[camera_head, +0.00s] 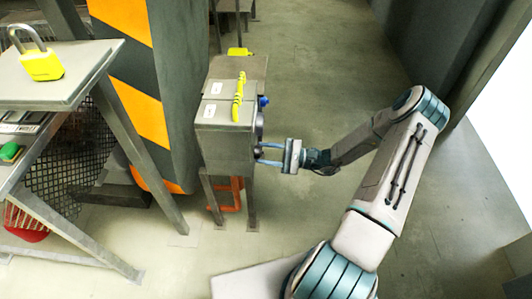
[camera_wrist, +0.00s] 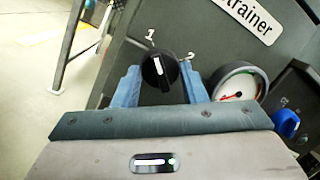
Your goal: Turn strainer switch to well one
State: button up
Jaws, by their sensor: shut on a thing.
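The strainer switch is a black round knob (camera_wrist: 160,70) on a dark grey panel in the wrist view, with a white line on its face. A "1" is printed above it and a "2" to its upper right. The white line points up, roughly toward the "1". My gripper (camera_wrist: 161,86) has one blue finger on each side of the knob and is shut on it. In the head view, my gripper (camera_head: 263,153) reaches the right face of the grey metal box (camera_head: 225,143); the knob there is mostly hidden.
A round gauge (camera_wrist: 237,84) sits right of the knob, with a blue knob (camera_wrist: 287,123) beyond it. A "strainer" label (camera_wrist: 250,18) is above. A yellow tool (camera_head: 239,97) lies on the box. A table with a yellow padlock (camera_head: 40,64) stands left. The floor at right is clear.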

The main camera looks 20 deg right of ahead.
jog(key=o, duration=1)
jog(key=shift+d, duration=0.1)
jog(key=p+v, duration=0.2)
jog(key=v, duration=1.1)
jog(key=shift+d+f, duration=0.2)
jog(key=shift+d, duration=0.1)
